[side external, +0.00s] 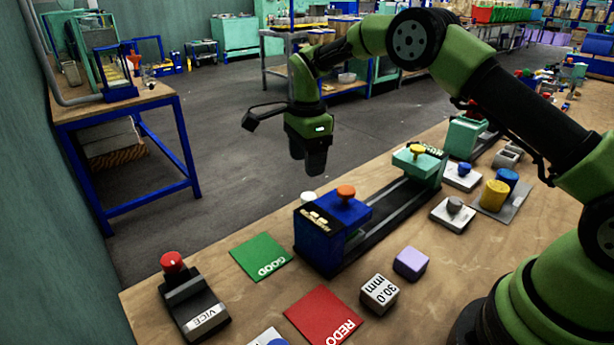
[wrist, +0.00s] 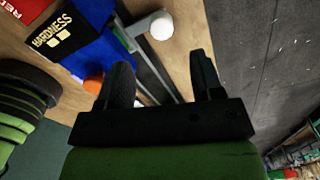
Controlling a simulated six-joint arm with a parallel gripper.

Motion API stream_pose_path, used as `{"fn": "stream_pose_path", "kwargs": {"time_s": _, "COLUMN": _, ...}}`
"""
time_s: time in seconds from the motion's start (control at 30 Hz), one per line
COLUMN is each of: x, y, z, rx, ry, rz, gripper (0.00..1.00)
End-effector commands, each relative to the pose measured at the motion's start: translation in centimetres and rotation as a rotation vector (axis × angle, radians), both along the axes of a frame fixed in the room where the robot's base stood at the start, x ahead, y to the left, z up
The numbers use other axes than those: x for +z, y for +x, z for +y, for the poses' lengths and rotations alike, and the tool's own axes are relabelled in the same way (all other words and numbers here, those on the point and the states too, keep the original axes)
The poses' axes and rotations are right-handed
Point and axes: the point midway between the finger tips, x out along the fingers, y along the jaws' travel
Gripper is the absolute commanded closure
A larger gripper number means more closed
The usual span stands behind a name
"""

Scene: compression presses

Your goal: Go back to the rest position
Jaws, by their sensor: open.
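My gripper (side external: 311,162) hangs pointing down in the side external view. It is above and behind the blue press block with the orange knob (side external: 346,192), clear of the bench top. In the wrist view my gripper's (wrist: 164,78) two dark fingers stand wide apart with nothing between them. The blue block (wrist: 98,50) shows there beyond the left finger, with a black HARDNESS plate (wrist: 52,32) on it. The orange knob (wrist: 93,85) is partly hidden by that finger. A white round piece (wrist: 161,27) lies in view between the fingers.
A dark rail joins the blue block to a teal block with a yellow knob (side external: 417,150). The green GOOD card (side external: 262,252), red REDO card (side external: 322,312), VICE unit (side external: 195,305), 30.0 mm cube (side external: 379,292) and lilac cube (side external: 411,263) lie on the wooden bench.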

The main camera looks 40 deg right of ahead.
Motion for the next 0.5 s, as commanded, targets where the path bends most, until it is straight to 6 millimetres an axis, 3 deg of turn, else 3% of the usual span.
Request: {"fn": "stream_pose_path", "kwargs": {"time_s": 0.5, "x": 1.7, "y": -0.1, "z": 0.1, "rx": 0.018, "ry": 0.003, "rz": -0.009, "gripper": 0.39}}
